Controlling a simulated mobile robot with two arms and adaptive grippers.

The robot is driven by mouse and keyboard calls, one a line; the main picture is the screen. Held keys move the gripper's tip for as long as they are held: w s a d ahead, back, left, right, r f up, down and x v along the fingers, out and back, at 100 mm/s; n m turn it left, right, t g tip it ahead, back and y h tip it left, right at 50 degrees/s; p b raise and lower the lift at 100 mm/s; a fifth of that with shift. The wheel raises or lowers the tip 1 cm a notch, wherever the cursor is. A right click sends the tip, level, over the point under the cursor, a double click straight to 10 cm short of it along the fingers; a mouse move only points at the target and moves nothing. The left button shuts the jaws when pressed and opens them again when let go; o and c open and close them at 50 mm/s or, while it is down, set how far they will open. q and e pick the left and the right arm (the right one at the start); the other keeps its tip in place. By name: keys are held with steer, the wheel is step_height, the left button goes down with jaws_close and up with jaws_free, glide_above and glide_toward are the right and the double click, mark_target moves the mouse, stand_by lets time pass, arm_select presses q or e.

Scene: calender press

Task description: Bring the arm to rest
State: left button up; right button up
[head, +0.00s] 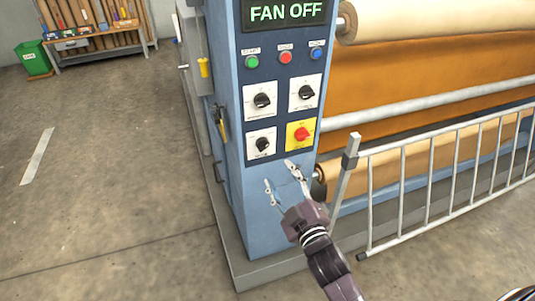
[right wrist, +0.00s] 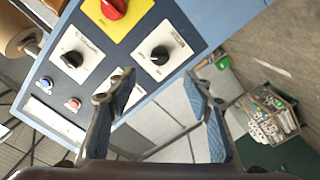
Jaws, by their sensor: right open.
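My right gripper (head: 279,177) is open and empty in the head view, in front of the lower part of the blue control column (head: 270,225), below the knobs. In the right wrist view its two fingers (right wrist: 148,95) stand wide apart with nothing between them. The column's panel has a red knob on a yellow plate (head: 301,133) and several black knobs on white plates, one at its lower left (head: 262,144). The display (head: 285,12) reads FAN OFF. Whether the fingertips touch the column I cannot tell. My left gripper is not in view.
Green, red and blue buttons (head: 286,57) sit above the knobs. A metal railing (head: 440,165) runs right of the column, before large rollers with orange and cream sheet (head: 430,60). A green bin (head: 34,58) and a rack stand far left. The floor at left is clear.

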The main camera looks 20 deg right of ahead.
steer(key=s+f+m+g, duration=0.1)
steer(key=s+f+g, duration=0.25)
steer(key=f, duration=0.85)
steer(key=s+f+m+g, duration=0.15)
steer(key=s+f, duration=0.35)
steer(key=f, duration=0.8)
steer(key=s+f+m+g, duration=0.1)
steer(key=s+f+g, duration=0.25)
steer(key=f, duration=0.85)
steer(key=s+d+f+m+g, duration=0.1)
steer(key=s+f+g, duration=0.1)
steer(key=s+f, duration=0.5)
steer(key=s+f+m+g, duration=0.1)
steer(key=s+f+g, duration=0.2)
steer(key=s, duration=1.3)
steer(key=s+d+f+m+g, duration=0.1)
steer(key=s+f+g, duration=0.2)
steer(key=s+f, duration=0.7)
steer(key=s, duration=0.2)
steer(key=shift+s+d+f+h, duration=0.3)
steer(key=shift+s+d+f, duration=0.05)
steer(key=shift+g, duration=0.25)
